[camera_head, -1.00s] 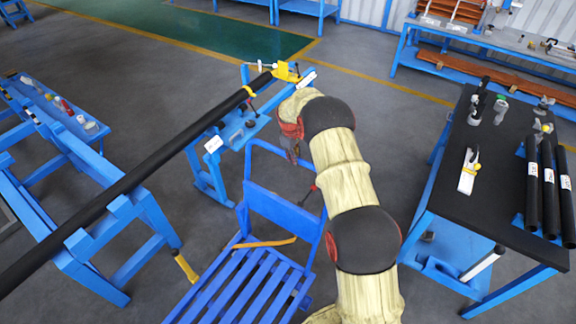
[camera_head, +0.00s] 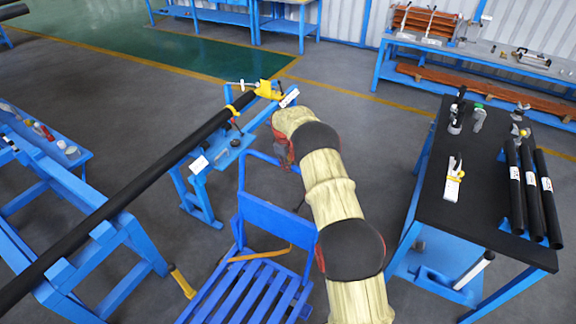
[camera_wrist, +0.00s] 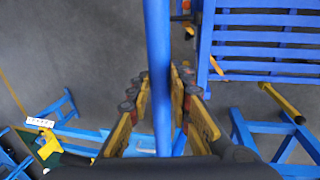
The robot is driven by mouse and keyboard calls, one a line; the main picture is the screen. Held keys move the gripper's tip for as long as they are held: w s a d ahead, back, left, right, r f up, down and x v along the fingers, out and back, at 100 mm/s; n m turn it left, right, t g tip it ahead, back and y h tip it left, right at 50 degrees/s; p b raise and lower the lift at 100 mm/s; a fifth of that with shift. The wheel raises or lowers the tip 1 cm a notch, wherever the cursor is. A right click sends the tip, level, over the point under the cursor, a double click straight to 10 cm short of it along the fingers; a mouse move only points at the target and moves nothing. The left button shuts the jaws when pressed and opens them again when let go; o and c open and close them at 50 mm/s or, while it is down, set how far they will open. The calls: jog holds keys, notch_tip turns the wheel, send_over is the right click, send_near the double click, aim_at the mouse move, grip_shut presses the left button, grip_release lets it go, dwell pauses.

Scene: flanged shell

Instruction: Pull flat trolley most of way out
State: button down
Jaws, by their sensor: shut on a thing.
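The flat trolley (camera_head: 274,222) is blue, with a slatted deck and an upright push frame, at the bottom centre of the head view. Its slatted deck also shows at the upper right of the wrist view (camera_wrist: 262,52). My gripper (camera_wrist: 160,88) is shut on the trolley's blue handle bar (camera_wrist: 158,35), which runs upright through the wrist view between the yellow fingers. In the head view my arm hides the gripper's fingertips and the right part of the frame. A brown strap lies across the near foot of the frame.
A long black pipe (camera_head: 130,190) rests on blue stands (camera_head: 205,165) left of the trolley. A black-topped workbench (camera_head: 440,215) with several short pipes stands to the right. Grey floor is open behind the trolley, before the back shelves (camera_head: 470,65).

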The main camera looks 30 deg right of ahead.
jog(key=c, duration=1.6)
grip_release()
jog(key=r, duration=0.4)
jog(key=a+r, duration=0.1)
jog(key=r, duration=0.2)
jog(key=s+a+r, duration=0.1)
jog(key=r, duration=0.3)
jog(key=shift+s+r, duration=0.1)
jog(key=shift+r, duration=0.25)
